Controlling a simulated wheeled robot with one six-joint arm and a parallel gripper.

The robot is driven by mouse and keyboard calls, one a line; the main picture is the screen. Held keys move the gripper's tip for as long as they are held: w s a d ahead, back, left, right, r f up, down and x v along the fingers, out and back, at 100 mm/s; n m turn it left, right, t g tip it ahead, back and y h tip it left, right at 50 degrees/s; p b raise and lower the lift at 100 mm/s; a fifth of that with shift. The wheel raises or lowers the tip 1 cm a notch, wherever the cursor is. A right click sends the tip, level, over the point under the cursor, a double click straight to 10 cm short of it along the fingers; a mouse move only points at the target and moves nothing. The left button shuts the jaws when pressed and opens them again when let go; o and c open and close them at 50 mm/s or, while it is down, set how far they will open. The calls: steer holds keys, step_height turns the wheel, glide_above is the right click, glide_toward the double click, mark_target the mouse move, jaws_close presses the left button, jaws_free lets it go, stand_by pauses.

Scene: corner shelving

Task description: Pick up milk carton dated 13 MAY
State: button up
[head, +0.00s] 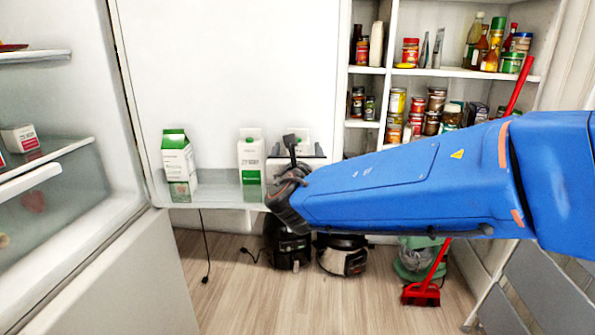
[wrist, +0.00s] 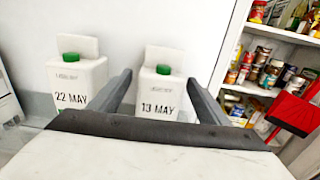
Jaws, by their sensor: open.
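The milk carton dated 13 MAY (wrist: 158,95) is white with a green cap and stands upright in the wrist view. My gripper (wrist: 160,78) is open, with one finger on each side of this carton in the picture; I cannot tell whether they touch it. A similar carton marked 22 MAY (wrist: 78,85) stands to its left, outside the fingers. In the head view my gripper (head: 300,155) is in front of the rightmost carton (head: 290,138), which it mostly hides. A middle carton (head: 250,160) and a left carton (head: 177,158) stand on the same door shelf.
The cartons stand on the clear shelf (head: 215,185) of an open fridge door (head: 230,60). The fridge interior (head: 45,100) is at left. Pantry shelves (head: 455,72) with jars and bottles are at right.

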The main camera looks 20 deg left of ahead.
steer(key=shift+w+a, duration=0.2)
steer(key=shift+w, duration=0.5)
steer(key=shift+r, duration=0.1)
jaws_close()
